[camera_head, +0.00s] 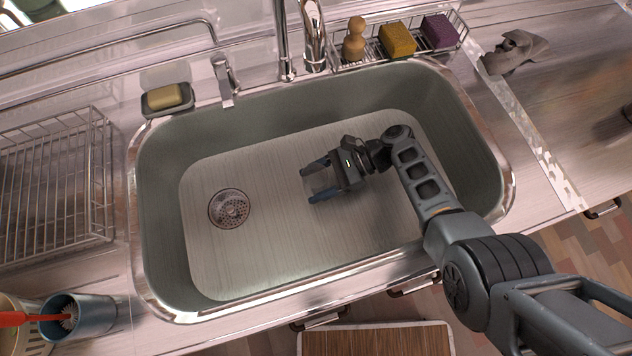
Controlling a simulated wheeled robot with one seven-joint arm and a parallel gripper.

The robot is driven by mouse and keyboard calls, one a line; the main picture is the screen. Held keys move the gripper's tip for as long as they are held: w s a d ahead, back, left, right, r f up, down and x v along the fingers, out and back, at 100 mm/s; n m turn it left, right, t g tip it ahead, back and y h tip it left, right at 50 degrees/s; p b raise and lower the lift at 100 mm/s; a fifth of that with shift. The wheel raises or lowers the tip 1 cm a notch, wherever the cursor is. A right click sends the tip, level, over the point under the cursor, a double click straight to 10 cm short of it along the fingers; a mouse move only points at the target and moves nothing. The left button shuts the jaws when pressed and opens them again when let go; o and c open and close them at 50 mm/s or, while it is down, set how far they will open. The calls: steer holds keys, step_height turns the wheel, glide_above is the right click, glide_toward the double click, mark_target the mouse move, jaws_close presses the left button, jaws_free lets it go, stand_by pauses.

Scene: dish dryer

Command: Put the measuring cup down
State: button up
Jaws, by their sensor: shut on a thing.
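My gripper (313,182) is over the middle of the sink basin, with its fingers pointing left toward the drain. Its two dark blue fingers stand apart around a small, pale grey or see-through thing (321,180), which I take to be the measuring cup. Its outline is hard to make out against the basin floor, and the gripper body hides part of it. The sink (225,270) is grey-green with a pale, flat floor. How high the cup is above that floor is hard to tell.
The drain (229,208) is at the basin's left. A wire dish rack (60,190) stands left of the sink. A soap dish (167,99), faucet (283,45) and sponge caddy (400,45) line the back. A blue cup (85,318) is front left. The basin floor is otherwise clear.

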steer(key=shift+f, duration=0.25)
steer(key=shift+f, duration=0.15)
steer(key=o, duration=1.1)
steer(key=shift+w+d+r, duration=0.1)
steer(key=shift+d+r, duration=0.15)
steer(key=shift+r, duration=0.05)
steer(key=v, duration=0.7)
